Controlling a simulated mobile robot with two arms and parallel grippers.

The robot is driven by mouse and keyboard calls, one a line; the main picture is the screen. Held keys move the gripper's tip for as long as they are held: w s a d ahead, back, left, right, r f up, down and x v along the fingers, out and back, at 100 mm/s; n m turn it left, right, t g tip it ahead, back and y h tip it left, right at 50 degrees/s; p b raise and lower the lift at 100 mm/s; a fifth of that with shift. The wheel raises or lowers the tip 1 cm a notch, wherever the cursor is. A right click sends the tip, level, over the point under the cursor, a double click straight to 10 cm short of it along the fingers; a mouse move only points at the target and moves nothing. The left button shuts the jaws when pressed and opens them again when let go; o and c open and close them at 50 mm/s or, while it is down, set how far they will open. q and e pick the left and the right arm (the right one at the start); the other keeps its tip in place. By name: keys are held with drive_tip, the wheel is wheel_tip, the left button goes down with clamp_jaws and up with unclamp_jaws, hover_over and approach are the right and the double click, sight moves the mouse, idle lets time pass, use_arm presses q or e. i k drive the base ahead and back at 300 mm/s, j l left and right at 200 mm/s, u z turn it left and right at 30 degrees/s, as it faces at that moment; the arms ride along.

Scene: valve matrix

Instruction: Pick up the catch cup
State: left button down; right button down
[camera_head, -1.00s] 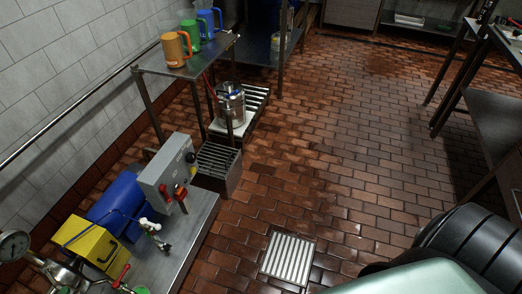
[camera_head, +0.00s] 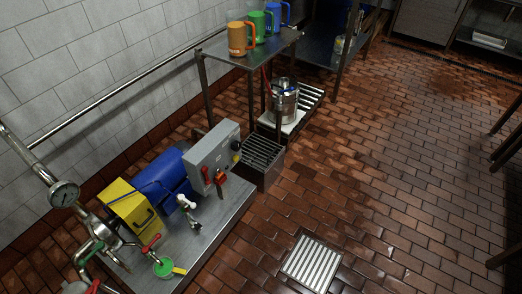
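Three jugs with handles stand upright in a row on a small metal table (camera_head: 218,50) at the upper middle: an orange jug (camera_head: 237,40), a green jug (camera_head: 257,28) and a blue jug (camera_head: 284,14). I cannot tell which of them, if any, is the catch cup. Neither of my grippers is in view.
A floor grate (camera_head: 312,262) lies in open tiled floor.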

sight(166, 272)
drive_tip(key=u, duration=1.4)
drive_tip(key=k+l+z, duration=0.1)
drive_tip(key=l+z, duration=0.2)
drive_tip(key=l, duration=0.35)
drive_tip(key=l+z, duration=0.25)
drive_tip(key=l, duration=0.4)
drive_tip(key=k, duration=0.05)
